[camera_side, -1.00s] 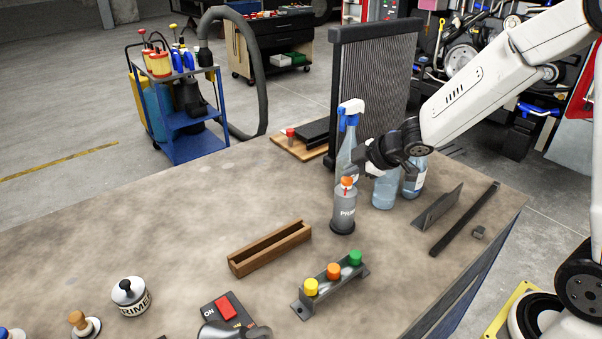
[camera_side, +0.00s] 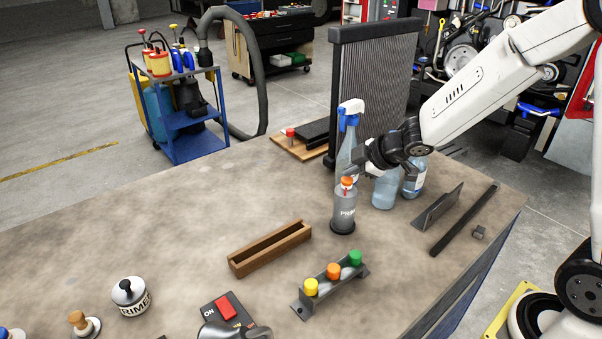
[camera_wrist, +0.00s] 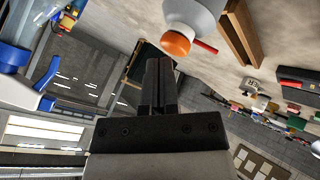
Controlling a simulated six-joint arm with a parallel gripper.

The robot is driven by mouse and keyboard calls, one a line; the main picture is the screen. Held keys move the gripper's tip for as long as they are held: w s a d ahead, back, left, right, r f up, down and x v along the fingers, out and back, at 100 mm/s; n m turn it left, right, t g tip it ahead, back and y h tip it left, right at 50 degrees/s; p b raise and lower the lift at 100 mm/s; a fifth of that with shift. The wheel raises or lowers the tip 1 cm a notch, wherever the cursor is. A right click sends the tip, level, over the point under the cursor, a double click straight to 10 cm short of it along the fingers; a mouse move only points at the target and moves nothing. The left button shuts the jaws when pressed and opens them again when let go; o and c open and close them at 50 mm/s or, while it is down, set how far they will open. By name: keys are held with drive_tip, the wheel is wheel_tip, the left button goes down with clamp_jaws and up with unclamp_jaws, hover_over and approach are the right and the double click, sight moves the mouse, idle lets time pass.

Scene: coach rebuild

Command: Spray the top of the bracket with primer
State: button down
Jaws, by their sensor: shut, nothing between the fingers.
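An angled grey metal piece (camera_side: 437,208), perhaps the bracket, lies to the right on the bench. No spray shows.
A blue-and-white trigger bottle (camera_side: 350,115) and clear bottles (camera_side: 384,190) stand close behind the can. A wooden trough (camera_side: 270,248) and a rack with yellow, orange and green caps (camera_side: 301,305) lie in front. A dark bar (camera_side: 465,220) lies right.

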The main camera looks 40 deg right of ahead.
sight(351, 180)
drive_tip(key=shift+f, duration=0.5)
idle(0.7)
drive_tip(key=shift+r, duration=0.55)
drive_tip(key=shift+r, duration=2.95)
drive_tip(key=shift+f, duration=0.1)
drive_tip(key=s+a+f+m+g+h, duration=0.1)
drive_tip(key=s+f+m+g, duration=0.2)
drive_tip(key=s+f+m, duration=0.2)
drive_tip(key=s+a+f+m+g+h, duration=0.1)
drive_tip(key=s+f+m+g, duration=0.2)
drive_tip(key=s, duration=0.9)
wheel_tip(351, 180, down, 2)
drive_tip(key=m, duration=0.3)
